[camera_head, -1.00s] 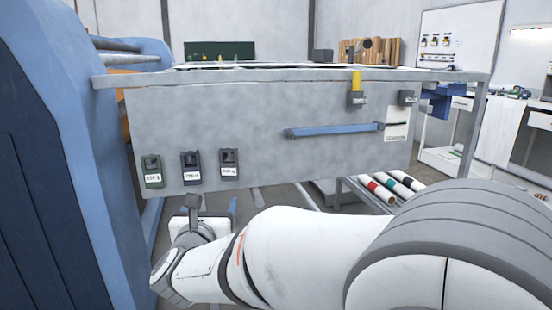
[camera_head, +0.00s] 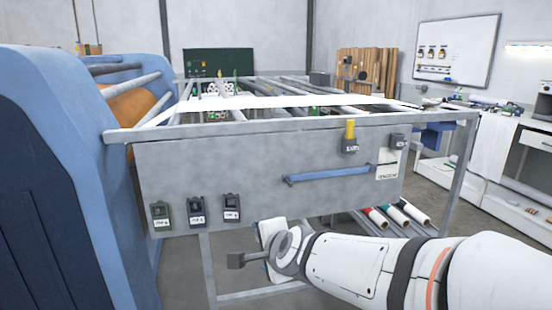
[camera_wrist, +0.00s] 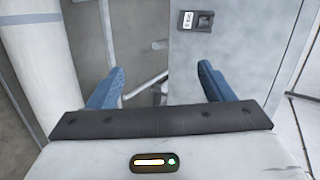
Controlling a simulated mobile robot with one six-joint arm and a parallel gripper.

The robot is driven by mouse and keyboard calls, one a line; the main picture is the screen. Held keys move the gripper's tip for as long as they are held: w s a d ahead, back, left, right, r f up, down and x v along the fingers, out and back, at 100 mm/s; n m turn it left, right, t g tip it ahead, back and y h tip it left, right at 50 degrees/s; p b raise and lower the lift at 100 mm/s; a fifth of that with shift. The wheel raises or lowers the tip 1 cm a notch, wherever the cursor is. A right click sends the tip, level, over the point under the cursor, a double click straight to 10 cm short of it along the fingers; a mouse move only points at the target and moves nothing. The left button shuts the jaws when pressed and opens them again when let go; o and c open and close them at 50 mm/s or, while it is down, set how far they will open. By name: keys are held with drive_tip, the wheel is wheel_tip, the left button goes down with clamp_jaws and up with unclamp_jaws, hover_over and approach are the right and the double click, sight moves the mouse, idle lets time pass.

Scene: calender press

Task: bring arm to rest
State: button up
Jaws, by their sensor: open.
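My gripper shows in the wrist view (camera_wrist: 160,88), with its two blue fingers spread wide apart and nothing between them. In the head view my white arm reaches in from the lower right. Its grey wrist end sits below and in front of the grey panel (camera_head: 255,160) of the press table. The fingers are hard to make out in the head view. In the wrist view a grey panel with one labelled dark holder (camera_wrist: 196,20) lies beyond the right finger.
A blue bar handle (camera_head: 330,174) and a yellow-topped holder (camera_head: 350,138) are further right. The blue press housing (camera_head: 90,170) stands left. Coloured rolls (camera_head: 396,215) lie under the table.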

drive_tip(key=s+d+r+n+g+h+p, duration=0.2)
drive_tip(key=s+d+n+g+p, duration=0.2)
drive_tip(key=s+d, duration=0.4)
drive_tip(key=s+d+r+n+g+h+p, duration=0.2)
drive_tip(key=s+d+n+p, duration=0.4)
drive_tip(key=s+d+n, duration=0.3)
drive_tip(key=shift+s+d+g, duration=0.3)
drive_tip(key=shift+s+g, duration=0.15)
drive_tip(key=shift+g, duration=0.45)
